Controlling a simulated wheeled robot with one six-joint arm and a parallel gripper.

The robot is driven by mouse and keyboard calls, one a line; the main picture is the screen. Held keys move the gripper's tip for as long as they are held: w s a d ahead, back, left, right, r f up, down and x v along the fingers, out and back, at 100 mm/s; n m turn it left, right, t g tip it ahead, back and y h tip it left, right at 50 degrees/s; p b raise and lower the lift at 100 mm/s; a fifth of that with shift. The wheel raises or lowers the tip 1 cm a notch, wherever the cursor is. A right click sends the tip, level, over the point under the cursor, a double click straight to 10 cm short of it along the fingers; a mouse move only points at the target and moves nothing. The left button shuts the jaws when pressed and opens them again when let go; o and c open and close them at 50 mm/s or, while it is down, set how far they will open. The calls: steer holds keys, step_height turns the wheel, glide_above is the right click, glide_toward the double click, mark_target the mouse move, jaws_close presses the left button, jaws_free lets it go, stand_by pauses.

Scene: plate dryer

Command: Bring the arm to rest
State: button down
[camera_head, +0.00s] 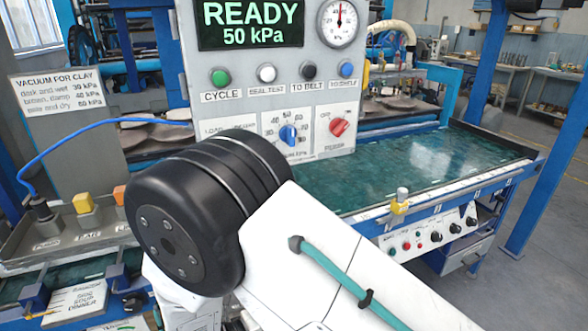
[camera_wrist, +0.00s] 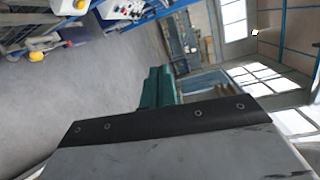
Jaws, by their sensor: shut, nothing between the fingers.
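My gripper (camera_wrist: 160,88) shows in the wrist view as teal fingers beyond a dark bar. The fingers are together and hold nothing. They point out over the grey floor and away from any nearby object. In the head view my arm's black joint and white link fill the lower middle, and the gripper itself cannot be seen there. The wrist view is turned sideways, with the floor on the left and windows on the right.
A grey control panel (camera_head: 355,85) reads READY 50 kPa. Right of it is a green conveyor belt (camera_head: 440,160). A tray of fittings (camera_head: 70,240) stands at left, under a vacuum sign (camera_head: 60,92). A blue post (camera_head: 545,165) stands right. The grey floor (camera_wrist: 90,95) looks open.

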steer(key=s+d+r+n+g+y, duration=0.2)
steer(key=s+d+r+n+y, duration=0.3)
steer(key=d+r+n, duration=0.4)
steer(key=s+d+r+n+g+y, duration=0.3)
steer(key=s+d+r+n+y, duration=0.1)
steer(key=d+r+n, duration=0.5)
steer(key=s+d+r+n+g+y, duration=0.2)
steer(key=s+d+r+n+y, duration=0.3)
steer(key=d+r+n, duration=0.5)
steer(key=s+n, duration=0.1)
steer(key=n, duration=0.2)
steer(key=shift+s+r+g+y, duration=0.15)
steer(key=shift+s+g+y, duration=0.15)
steer(key=shift+g, duration=0.1)
